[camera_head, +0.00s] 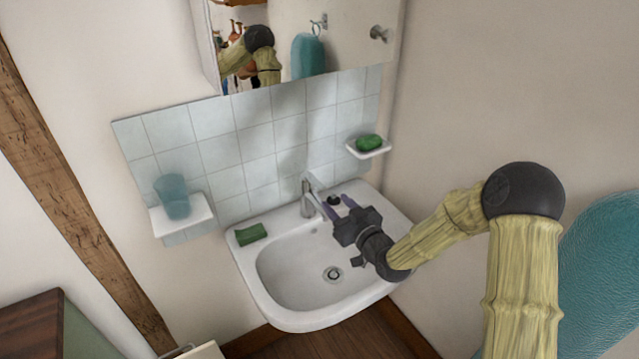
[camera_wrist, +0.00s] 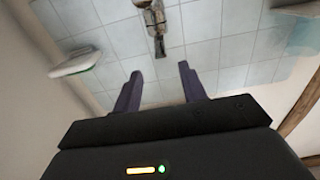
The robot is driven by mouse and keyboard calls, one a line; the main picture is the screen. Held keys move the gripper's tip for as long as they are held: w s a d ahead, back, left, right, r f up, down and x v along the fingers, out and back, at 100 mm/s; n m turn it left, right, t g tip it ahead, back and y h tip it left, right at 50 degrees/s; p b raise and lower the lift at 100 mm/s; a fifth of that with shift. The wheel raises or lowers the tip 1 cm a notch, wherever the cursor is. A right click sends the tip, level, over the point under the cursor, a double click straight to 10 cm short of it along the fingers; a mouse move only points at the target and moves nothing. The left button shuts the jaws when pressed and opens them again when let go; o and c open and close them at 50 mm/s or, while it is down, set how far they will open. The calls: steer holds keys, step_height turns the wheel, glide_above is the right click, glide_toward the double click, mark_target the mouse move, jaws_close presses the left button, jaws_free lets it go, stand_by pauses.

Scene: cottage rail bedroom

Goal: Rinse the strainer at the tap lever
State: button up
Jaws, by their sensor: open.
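The chrome tap (camera_head: 309,196) stands at the back of the white washbasin (camera_head: 262,282), and the wrist view shows it upside down (camera_wrist: 155,22). My gripper (camera_head: 338,204) is just right of the tap, over the back right of the basin. Its purple fingers are spread, with nothing visible between them in the wrist view (camera_wrist: 160,72). A small dark round thing (camera_head: 334,199) shows by the fingertips in the head view; I cannot tell what it is. The basin's round drain (camera_head: 333,274) is in view. I cannot pick out a strainer for certain.
A green sponge (camera_head: 250,234) lies on the basin's left ledge. A blue cup (camera_head: 173,197) stands on a left wall shelf (camera_head: 196,214). Green soap (camera_head: 369,142) sits in a dish (camera_head: 356,153) at right. A mirror cabinet (camera_head: 350,45) hangs above. The bowl's left side is clear.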

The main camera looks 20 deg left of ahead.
mark_target(320, 185)
steer(key=p+x, duration=0.1)
steer(key=x, duration=0.8)
steer(key=shift+w+a+p, duration=0.1)
steer(key=shift+w+p, duration=0.05)
steer(key=shift+p, duration=0.15)
jaws_close()
